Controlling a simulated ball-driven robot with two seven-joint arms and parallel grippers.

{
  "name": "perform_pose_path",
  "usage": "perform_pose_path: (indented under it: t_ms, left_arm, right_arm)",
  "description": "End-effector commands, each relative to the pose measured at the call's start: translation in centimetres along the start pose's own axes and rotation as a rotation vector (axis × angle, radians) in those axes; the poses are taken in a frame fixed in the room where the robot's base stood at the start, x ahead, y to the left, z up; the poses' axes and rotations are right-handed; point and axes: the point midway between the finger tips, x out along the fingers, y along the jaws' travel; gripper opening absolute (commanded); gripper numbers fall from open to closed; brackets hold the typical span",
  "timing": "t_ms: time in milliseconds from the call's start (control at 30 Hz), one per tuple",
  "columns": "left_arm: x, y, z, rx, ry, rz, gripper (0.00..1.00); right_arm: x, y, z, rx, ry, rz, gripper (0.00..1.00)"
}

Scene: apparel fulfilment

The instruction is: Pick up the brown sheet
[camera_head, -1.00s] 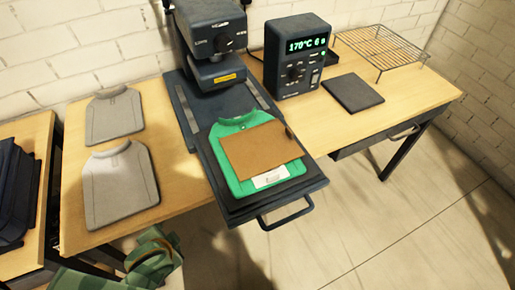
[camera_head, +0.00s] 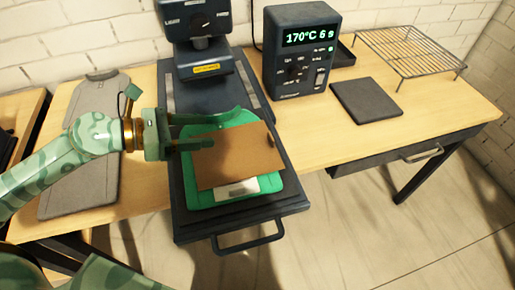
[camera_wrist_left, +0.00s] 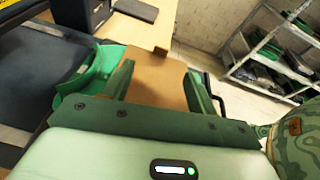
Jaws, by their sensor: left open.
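The brown sheet (camera_head: 245,162) lies on a green garment (camera_head: 199,195), slightly askew, with a small dark tab at its upper right corner. The garment rests on the dark pull-out platen (camera_head: 187,225) of the heat press. A white label (camera_head: 238,188) shows below the sheet. My left gripper (camera_head: 226,128) is open at the sheet's upper left, one finger over it. In the left wrist view the sheet (camera_wrist_left: 155,85) shows between the open fingers (camera_wrist_left: 160,72); I cannot tell whether they touch it. My right gripper is out of view.
The heat press head (camera_head: 205,65) stands behind the platen. A control box (camera_head: 298,80) reads 170°C. A dark pad (camera_head: 366,100) and wire rack (camera_head: 411,50) are on the right. A grey garment (camera_head: 80,190) lies left, partly behind my arm. The platen handle (camera_head: 248,242) sticks out in front.

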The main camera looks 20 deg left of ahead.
Motion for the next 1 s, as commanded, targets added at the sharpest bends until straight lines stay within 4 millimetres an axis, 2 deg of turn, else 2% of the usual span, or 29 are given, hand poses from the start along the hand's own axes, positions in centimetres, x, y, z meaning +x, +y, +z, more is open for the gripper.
perform_pose_path:
  t_ms: [33,167,267,500,600,767,1000]
  left_arm:
    - [0.0,0.1,-0.7,0.048,0.047,-0.017,0.58]
    - [0.7,0.1,-1.3,0.105,0.098,-0.037,0.58]
    - [2.5,0.0,-1.4,0.107,0.098,-0.039,0.58]
    - [8.4,-0.3,-1.9,0.101,0.095,-0.039,0.58]
    - [9.9,-0.3,-2.2,0.100,0.097,-0.038,0.58]
    - [11.0,-0.4,-2.3,0.099,0.098,-0.038,0.58]
    - [14.8,-0.7,-2.8,0.097,0.097,-0.039,0.58]
  right_arm:
    - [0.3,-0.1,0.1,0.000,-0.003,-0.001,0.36]
    - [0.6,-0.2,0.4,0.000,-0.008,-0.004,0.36]
    - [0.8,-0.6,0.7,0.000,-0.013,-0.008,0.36]
    - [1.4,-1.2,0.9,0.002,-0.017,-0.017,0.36]
    - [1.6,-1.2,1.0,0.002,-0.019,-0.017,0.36]
    - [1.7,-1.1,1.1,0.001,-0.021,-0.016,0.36]
    - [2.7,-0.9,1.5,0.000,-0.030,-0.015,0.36]
